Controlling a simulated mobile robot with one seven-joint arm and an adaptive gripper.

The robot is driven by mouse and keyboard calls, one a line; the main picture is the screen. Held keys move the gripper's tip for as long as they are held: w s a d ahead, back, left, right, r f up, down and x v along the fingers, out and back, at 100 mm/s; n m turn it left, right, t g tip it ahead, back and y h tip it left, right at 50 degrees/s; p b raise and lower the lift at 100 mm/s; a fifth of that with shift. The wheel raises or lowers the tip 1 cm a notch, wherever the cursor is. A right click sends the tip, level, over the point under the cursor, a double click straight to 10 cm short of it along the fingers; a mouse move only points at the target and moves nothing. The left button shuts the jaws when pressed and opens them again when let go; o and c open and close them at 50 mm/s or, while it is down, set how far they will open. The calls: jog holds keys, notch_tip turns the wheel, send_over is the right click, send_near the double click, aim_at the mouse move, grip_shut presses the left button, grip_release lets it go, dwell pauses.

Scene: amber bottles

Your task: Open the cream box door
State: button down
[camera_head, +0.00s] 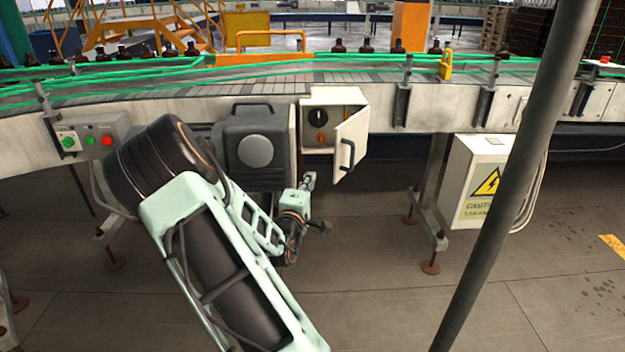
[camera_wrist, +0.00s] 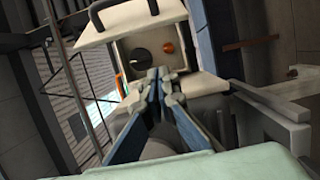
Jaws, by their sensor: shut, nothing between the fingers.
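The cream box (camera_head: 318,97) is mounted on the conveyor's side. Its door (camera_head: 352,140) stands swung out to the right, partly open, with a black handle (camera_head: 347,155) on its outer face. Inside show a black knob and an orange button. In the wrist view the door (camera_wrist: 106,32) is at the upper left and the box's inner panel (camera_wrist: 190,53) is behind my fingertips. My gripper (camera_head: 310,179) is below the box, left of the door's lower edge. It also shows in the wrist view (camera_wrist: 160,75), shut and empty, apart from the handle (camera_wrist: 97,20).
A dark grey box (camera_head: 257,120) sits just left of the cream box. A button panel (camera_head: 88,137) is farther left. A white caution cabinet (camera_head: 477,165) and a slanting grey pole (camera_head: 510,180) stand to the right. Floor right of my gripper is clear up to a conveyor leg.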

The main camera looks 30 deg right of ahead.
jog(key=w+d+b, duration=0.1)
jog(key=d, duration=0.6)
jog(key=shift+w, duration=0.3)
jog(key=shift+s+d+f, duration=0.1)
jog(key=shift+s+d, duration=0.05)
jog(key=shift+d, duration=0.05)
